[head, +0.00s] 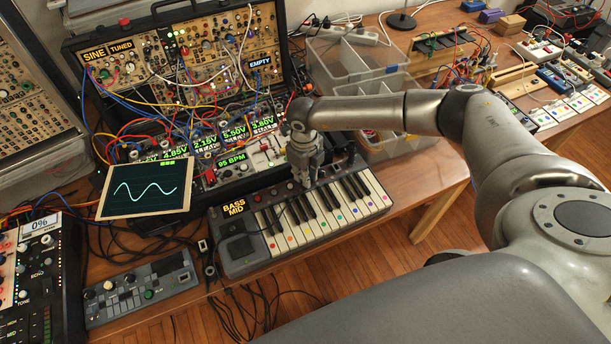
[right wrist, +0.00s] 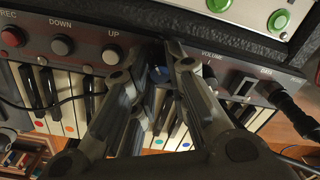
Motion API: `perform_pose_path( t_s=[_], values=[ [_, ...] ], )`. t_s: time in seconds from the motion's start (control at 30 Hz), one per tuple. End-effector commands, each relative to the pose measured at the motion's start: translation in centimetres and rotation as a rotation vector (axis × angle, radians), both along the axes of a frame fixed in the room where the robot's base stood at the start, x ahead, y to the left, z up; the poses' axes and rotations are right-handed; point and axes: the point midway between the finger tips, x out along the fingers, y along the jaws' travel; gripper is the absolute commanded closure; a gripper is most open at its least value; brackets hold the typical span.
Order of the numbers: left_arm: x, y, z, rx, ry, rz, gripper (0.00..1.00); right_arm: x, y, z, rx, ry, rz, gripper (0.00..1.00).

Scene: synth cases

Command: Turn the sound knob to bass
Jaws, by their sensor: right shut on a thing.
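The small keyboard (head: 243,258) sits at the front edge of the wooden table, with colored dots on its white keys. A label plate reading "BASS MID" (head: 233,208) is at its left end. My right gripper (head: 307,180) reaches down to the keyboard's top panel, behind the keys. In the right wrist view its fingers (right wrist: 160,78) are closed around a small bluish knob (right wrist: 160,73), between the UP button and the VOLUME label. The fingers cover most of the knob, so its pointer cannot be read. My left gripper is not in view.
The synth case (head: 183,38) with patch cables stands behind the keyboard. A tablet (head: 146,190) showing a sine wave leans at its left. A small controller (head: 141,287) lies at front left. Clear bins (head: 345,52) stand behind my right arm. Loose cables hang near the keyboard.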

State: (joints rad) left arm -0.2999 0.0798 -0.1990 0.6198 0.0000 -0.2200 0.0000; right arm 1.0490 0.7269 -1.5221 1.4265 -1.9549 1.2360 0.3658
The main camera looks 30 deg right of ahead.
Motion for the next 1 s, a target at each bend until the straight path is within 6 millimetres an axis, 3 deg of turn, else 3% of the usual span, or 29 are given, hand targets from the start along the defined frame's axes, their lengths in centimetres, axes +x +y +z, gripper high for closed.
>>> perform_pose_path(
  t_s=[0.3, 0.77, 0.8, 0.83, 1.0],
  values=[
    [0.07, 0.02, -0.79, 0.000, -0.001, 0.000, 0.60, 0.20, 0.02, 0.13, 0.001, -0.005, 0.097, 1.00],
    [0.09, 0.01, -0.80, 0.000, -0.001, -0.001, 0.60, 0.22, 0.02, 0.22, 0.000, -0.006, 0.107, 1.00],
    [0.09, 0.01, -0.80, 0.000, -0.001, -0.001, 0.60, 0.22, 0.02, 0.22, 0.000, -0.006, 0.107, 0.81],
    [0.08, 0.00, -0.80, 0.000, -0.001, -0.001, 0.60, 0.21, 0.02, 0.21, 0.000, -0.006, 0.107, 0.77],
    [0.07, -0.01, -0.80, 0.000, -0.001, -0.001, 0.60, 0.12, 0.01, 0.13, 0.001, -0.004, 0.107, 0.74]
  ],
)
